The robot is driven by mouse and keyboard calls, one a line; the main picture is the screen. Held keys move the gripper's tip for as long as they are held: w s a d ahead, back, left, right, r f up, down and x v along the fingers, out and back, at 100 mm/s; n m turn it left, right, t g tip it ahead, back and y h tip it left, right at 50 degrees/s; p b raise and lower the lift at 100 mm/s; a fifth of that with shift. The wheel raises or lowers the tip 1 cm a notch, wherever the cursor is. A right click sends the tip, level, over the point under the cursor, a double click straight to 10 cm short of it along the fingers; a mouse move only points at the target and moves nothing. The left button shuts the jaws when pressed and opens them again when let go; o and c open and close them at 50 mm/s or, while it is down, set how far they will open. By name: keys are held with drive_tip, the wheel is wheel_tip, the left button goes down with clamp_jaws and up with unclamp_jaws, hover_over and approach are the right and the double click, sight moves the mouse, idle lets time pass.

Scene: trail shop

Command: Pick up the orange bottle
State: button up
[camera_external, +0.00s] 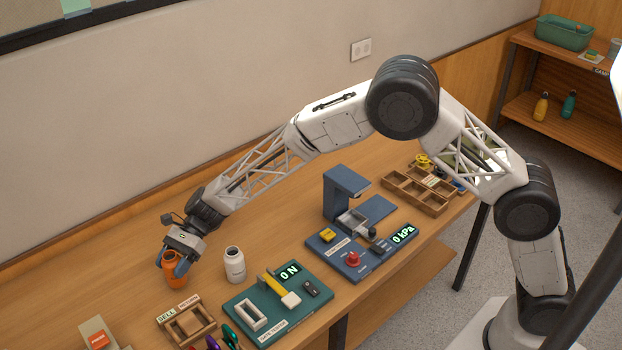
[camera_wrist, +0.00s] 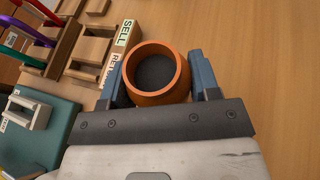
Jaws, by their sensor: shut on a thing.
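The orange bottle (camera_external: 175,275) stands upright at the left of the wooden table, with its top between my gripper's fingers. My gripper (camera_external: 174,262) is shut on it from above, one blue finger on each side. In the wrist view the bottle (camera_wrist: 156,74) shows its open round mouth and dark inside, and the fingers of my gripper (camera_wrist: 160,82) press on its left and right sides. I cannot tell whether its base touches the table.
A white bottle (camera_external: 234,264) stands just right of the orange one. In front are a wooden tray labelled SELL (camera_external: 187,322) and a green test board (camera_external: 278,302). A blue press station (camera_external: 362,250) stands further right. The table behind the bottle is clear.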

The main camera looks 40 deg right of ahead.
wheel_tip(320, 180, up, 8)
drive_tip(key=shift+r, duration=0.15)
idle(0.3)
